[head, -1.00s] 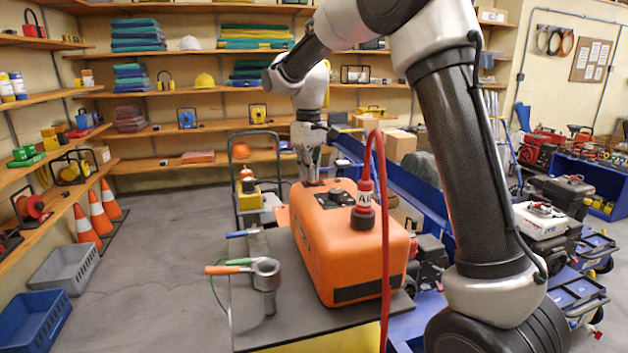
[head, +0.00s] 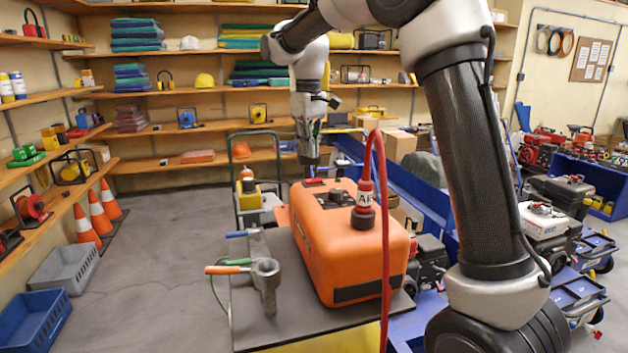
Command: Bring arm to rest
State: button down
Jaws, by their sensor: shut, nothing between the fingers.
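My gripper (head: 309,158) points down at the end of my arm, just above the far end of the orange machine (head: 345,250). It is shut and appears empty; its fingertips are small in the head view. The orange machine stands on a dark-topped table (head: 250,325). A red air hose (head: 385,215) with a red and black fitting rises from the machine's top and arches over beside my arm.
A grey metal tool (head: 265,280) with orange and green handles lies left of the machine. A hand cart (head: 250,180) stands behind. Blue bins and machines fill the right side. Traffic cones (head: 100,212) and crates stand at left; grey floor between is clear.

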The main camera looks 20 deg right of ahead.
jog(key=shift+w, duration=0.15)
jog(key=shift+m, duration=0.6)
jog(key=f, duration=0.1)
jog(key=s+f, duration=0.2)
jog(key=shift+s+d+f, duration=0.2)
jog(key=shift+d+f, duration=0.1)
jog(key=shift+f, duration=0.05)
jog(key=s+d+m, duration=0.1)
jog(key=s+d, duration=0.2)
jog(key=s, duration=0.3)
jog(key=s+d+m+t, duration=0.1)
jog(key=s+d, duration=0.2)
jog(key=s, duration=0.3)
jog(key=s+d, duration=0.3)
jog(key=s, duration=0.4)
jog(key=shift+r+m, duration=0.2)
jog(key=shift+m, duration=0.2)
jog(key=s+d+m+t, duration=0.2)
jog(key=s+d, duration=0.3)
jog(key=s, duration=0.8)
jog(key=shift+d+r+t, duration=0.15)
jog(key=shift+r+t, duration=0.25)
jog(key=shift+t, duration=0.3)
